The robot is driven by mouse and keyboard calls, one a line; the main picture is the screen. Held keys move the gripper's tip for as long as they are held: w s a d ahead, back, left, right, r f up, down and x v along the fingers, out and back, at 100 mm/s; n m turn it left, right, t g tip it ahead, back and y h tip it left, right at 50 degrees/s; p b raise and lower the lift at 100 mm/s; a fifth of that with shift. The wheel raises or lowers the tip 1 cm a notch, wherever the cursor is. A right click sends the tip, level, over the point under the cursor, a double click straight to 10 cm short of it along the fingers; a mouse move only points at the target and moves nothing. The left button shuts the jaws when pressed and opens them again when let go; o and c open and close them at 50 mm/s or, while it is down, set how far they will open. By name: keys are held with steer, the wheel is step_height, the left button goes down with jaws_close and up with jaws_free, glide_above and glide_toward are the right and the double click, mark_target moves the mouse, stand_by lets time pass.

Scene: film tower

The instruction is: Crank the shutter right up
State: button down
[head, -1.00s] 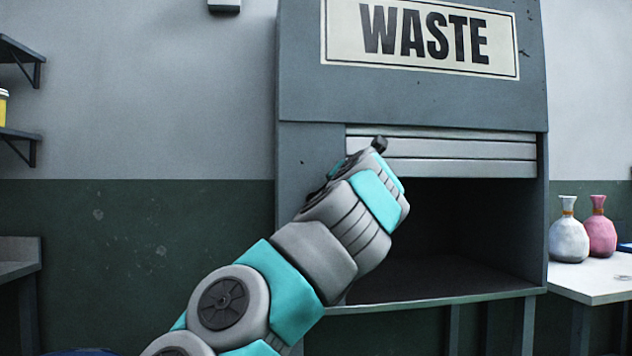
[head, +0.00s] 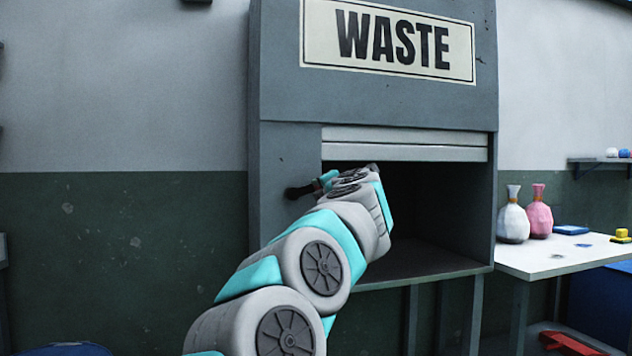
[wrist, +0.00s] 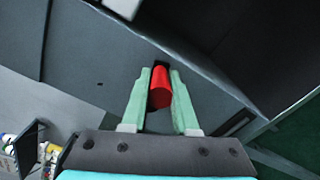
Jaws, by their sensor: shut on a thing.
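The light grey slatted shutter (head: 405,145) hangs in the top of the opening of the grey waste cabinet (head: 285,165). Its lower edge is high, and most of the opening below is clear. My gripper (wrist: 160,72) is shut on the red crank handle (wrist: 160,90), with a green finger on each side. In the head view my gripper (head: 328,180) is at the cabinet's left front post, mostly hidden by my arm. A dark crank part (head: 296,191) shows just left of it. The red handle is hidden there.
A WASTE sign (head: 388,38) is on the cabinet above. A white table (head: 530,262) at the right holds a white bottle (head: 513,218) and a pink bottle (head: 539,213). A red object (head: 570,344) lies low at the right. The wall at left is bare.

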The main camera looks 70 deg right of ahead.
steer(key=shift+s+d+f, duration=0.1)
steer(key=shift+s, duration=0.05)
stand_by(0.4)
steer(key=c, duration=0.7)
jaws_free()
